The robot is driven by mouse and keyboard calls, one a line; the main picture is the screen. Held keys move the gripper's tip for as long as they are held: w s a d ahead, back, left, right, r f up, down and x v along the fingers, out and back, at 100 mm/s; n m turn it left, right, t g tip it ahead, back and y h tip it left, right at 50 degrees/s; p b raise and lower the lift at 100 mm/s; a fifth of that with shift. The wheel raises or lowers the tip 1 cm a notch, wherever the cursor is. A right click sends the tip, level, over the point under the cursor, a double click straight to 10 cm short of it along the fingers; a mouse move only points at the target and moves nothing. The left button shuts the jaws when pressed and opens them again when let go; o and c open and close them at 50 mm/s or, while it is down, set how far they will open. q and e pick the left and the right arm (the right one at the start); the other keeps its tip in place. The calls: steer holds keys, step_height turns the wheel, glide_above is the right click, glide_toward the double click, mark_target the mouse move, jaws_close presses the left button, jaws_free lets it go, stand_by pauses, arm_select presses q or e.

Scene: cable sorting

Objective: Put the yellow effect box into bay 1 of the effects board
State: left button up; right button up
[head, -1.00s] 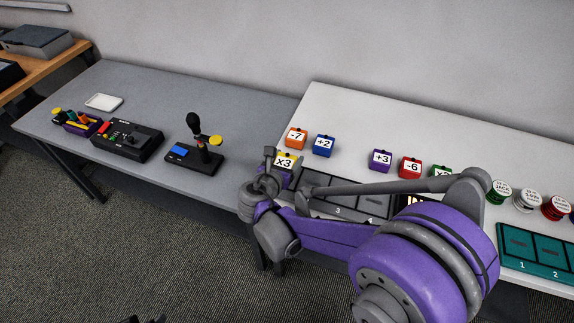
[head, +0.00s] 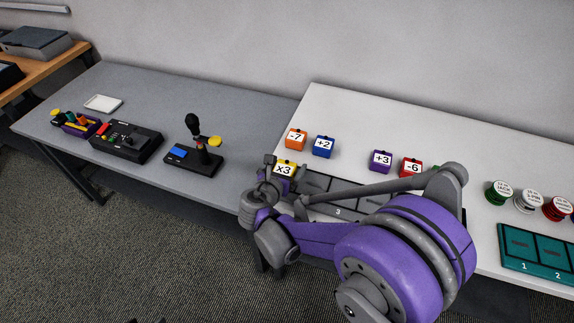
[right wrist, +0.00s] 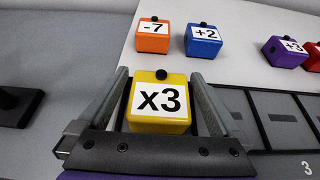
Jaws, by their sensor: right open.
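The yellow effect box, marked x3 (head: 284,170), sits at the left end of the dark effects board (head: 316,184). In the right wrist view the yellow box (right wrist: 158,108) is upright between the two fingers of my right gripper (right wrist: 160,100), with a gap on each side. The gripper is open around it. The board (right wrist: 285,120) runs off to the right with empty bays, one marked 3. The bay under the box and its number are hidden, so I cannot see how the box is seated. My left gripper is not in view.
Behind the board stand an orange -7 box (head: 296,139), a blue +2 box (head: 323,146), a purple +3 box (head: 381,161) and a red -6 box (head: 411,167). A joystick (head: 196,150) stands on the grey table to the left. A teal tray (head: 540,252) lies at right.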

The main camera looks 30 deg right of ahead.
steer(key=shift+s+a+r, duration=0.1)
steer(key=shift+a+r, duration=0.05)
steer(key=shift+r, duration=0.1)
steer(key=v, duration=1.1)
steer(key=shift+s+a+r+p, duration=0.1)
steer(key=shift+p, duration=0.2)
steer(key=s+m, duration=0.1)
steer(key=s+d+f+m+g+y, duration=0.1)
steer(key=m, duration=0.1)
steer(key=s+d+f+m+g+y, duration=0.1)
steer(key=s+m, duration=0.1)
steer(key=shift+d+f, duration=0.1)
steer(key=shift+f, duration=0.15)
steer(key=s+a+f+m+g+y, duration=0.1)
steer(key=s+a+f+m+y, duration=0.2)
steer(key=s+m+y, duration=0.5)
steer(key=s+a+m, duration=0.1)
steer(key=s+m, duration=0.2)
steer(key=m, duration=1)
steer(key=shift+s+f+g, duration=0.25)
steer(key=shift+g, duration=0.05)
steer(key=shift+a, duration=0.1)
steer(key=shift+c, duration=0.3)
